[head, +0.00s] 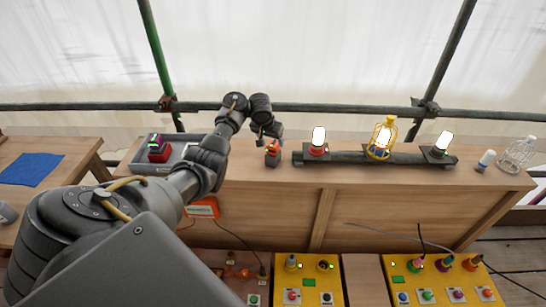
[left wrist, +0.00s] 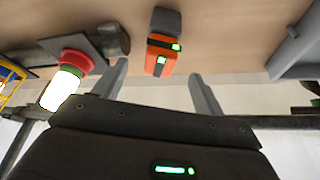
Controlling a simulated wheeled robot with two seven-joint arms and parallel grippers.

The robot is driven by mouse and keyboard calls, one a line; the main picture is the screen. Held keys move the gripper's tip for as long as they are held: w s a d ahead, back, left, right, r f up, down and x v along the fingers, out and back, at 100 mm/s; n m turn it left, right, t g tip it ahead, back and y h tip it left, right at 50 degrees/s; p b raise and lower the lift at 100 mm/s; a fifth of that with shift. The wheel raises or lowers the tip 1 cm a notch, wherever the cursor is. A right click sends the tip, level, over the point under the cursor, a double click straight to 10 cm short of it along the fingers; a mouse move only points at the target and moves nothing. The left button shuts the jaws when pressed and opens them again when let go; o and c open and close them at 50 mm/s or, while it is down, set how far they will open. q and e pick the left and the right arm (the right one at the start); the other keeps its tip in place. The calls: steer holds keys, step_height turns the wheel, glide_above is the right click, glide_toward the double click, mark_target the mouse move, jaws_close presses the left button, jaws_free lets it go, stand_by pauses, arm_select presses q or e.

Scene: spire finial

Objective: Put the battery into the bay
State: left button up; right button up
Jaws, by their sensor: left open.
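An orange battery (head: 272,151) with a dark end stands on the wooden bench, left of the lamp rail. In the left wrist view the battery (left wrist: 161,54) shows two green lights and a dark grey end. My left gripper (head: 271,137) is open just above the battery. In the left wrist view its two fingers appear on either side of the battery, apart from it. A grey tray-like unit (head: 183,155) lies to the left on the bench, with a red and dark block (head: 158,150) on it. I cannot tell clearly which part is the bay. My right gripper is not in view.
A dark rail (head: 345,159) with lit lamps, one in a yellow cage (head: 382,137), stands right of the battery. Yellow control boxes (head: 310,284) sit below the bench.

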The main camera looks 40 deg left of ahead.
mark_target(272, 144)
arm_select(q)
steer(key=shift+x, duration=1.55)
steer(key=shift+b+x, duration=0.7)
steer(key=shift+x, duration=1.9)
steer(key=shift+w+a+r, duration=0.1)
steer(key=c, duration=1.3)
